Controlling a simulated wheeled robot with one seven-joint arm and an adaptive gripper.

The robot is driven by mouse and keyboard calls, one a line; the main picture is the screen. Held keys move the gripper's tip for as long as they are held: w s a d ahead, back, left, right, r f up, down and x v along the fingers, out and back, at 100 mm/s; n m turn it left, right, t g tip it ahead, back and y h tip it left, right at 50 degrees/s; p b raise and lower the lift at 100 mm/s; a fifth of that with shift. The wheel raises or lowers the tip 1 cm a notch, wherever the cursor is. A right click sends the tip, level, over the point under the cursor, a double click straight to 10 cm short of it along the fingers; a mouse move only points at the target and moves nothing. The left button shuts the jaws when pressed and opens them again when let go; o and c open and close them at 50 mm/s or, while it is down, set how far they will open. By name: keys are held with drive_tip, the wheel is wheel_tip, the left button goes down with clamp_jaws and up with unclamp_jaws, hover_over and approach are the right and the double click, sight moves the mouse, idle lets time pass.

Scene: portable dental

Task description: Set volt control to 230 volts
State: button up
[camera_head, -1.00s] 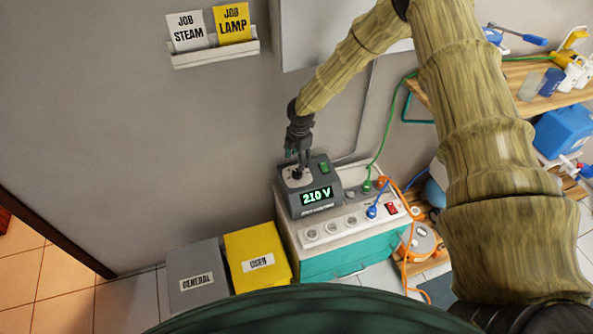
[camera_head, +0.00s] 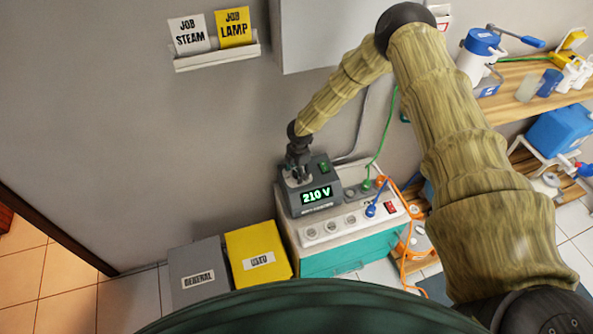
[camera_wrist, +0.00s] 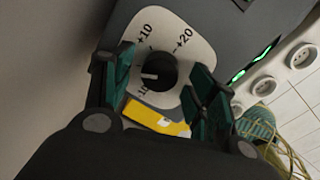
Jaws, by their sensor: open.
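The volt control box (camera_head: 327,207) is dark grey and sits on the white-topped cabinet. Its green display (camera_head: 316,195) reads 210 V. In the wrist view its black round knob (camera_wrist: 158,72) has a white pointer mark and sits on a pale dial plate (camera_wrist: 178,27) marked +10 and +20, with another label partly hidden lower left. My gripper (camera_head: 298,173) is over the dial from above. In the wrist view my gripper (camera_wrist: 162,78) is open, with one green finger on each side of the knob and gaps visible between fingers and knob.
A green switch (camera_head: 324,167) is on the box, right of the dial. Round sockets (camera_head: 331,226), plugged cables and a red switch (camera_head: 390,208) are on the cabinet top (camera_head: 352,207). Grey (camera_head: 197,262) and yellow (camera_head: 258,247) bins stand at left. The wall is close behind.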

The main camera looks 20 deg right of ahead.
drive_tip(key=c, duration=1)
drive_tip(key=shift+c, duration=0.2)
